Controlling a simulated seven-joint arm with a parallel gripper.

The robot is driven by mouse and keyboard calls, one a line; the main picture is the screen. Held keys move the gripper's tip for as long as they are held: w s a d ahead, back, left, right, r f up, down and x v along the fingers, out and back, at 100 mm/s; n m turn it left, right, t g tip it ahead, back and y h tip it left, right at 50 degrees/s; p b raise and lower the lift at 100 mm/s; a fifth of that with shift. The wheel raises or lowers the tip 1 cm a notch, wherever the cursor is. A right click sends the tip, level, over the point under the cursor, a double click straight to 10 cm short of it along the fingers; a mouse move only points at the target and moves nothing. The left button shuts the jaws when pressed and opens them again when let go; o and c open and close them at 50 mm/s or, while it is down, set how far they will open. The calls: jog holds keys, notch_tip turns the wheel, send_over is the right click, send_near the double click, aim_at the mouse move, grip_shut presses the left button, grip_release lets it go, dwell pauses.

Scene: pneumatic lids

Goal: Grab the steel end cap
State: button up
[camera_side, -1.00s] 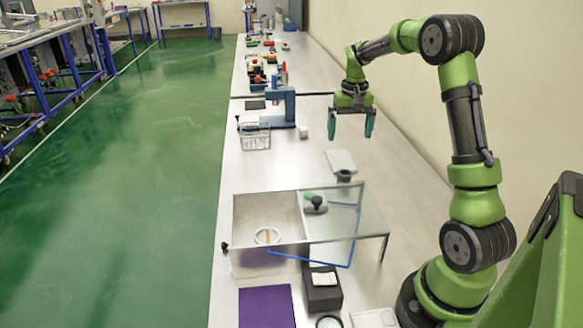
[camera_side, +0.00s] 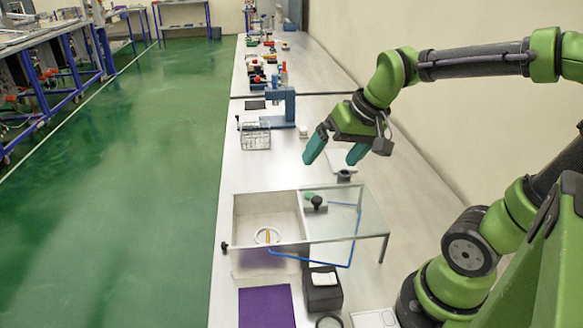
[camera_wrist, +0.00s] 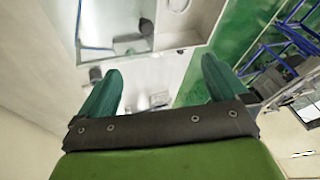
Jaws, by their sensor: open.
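My gripper (camera_side: 332,159) is open and empty, tilted above the bench behind the metal box with a clear lid. In the wrist view both green fingers of my gripper (camera_wrist: 162,63) are spread with nothing held between them. I cannot surely tell which item is the steel end cap. A pale ring-shaped part (camera_side: 267,236) with a yellow piece lies at the box's front left. A small dark cylinder (camera_side: 344,176) stands on the bench just behind the box, near my gripper, and also shows in the wrist view (camera_wrist: 95,74).
The metal box (camera_side: 268,215) has a clear lid (camera_side: 350,225) over its right part, a black knob (camera_side: 317,202) and a blue tube (camera_side: 320,263). A wire basket (camera_side: 255,137) and blue press (camera_side: 288,108) stand farther back. A purple mat (camera_side: 266,306) and black block (camera_side: 322,292) lie in front.

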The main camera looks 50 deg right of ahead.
aim_at(345, 174)
jog(key=s+a, duration=0.1)
jog(key=a, duration=0.1)
jog(key=s+a+r+n+t, duration=0.1)
jog(key=s, duration=0.1)
jog(key=s+a+n+y, duration=0.1)
jog(key=a, duration=0.1)
jog(key=shift+s+a+r+t, duration=0.25)
jog(key=shift+s+a+t, duration=0.05)
jog(key=shift+a+t, duration=0.1)
jog(key=shift+c, duration=1.1)
jog(key=shift+r, duration=0.1)
jog(key=c, duration=0.3)
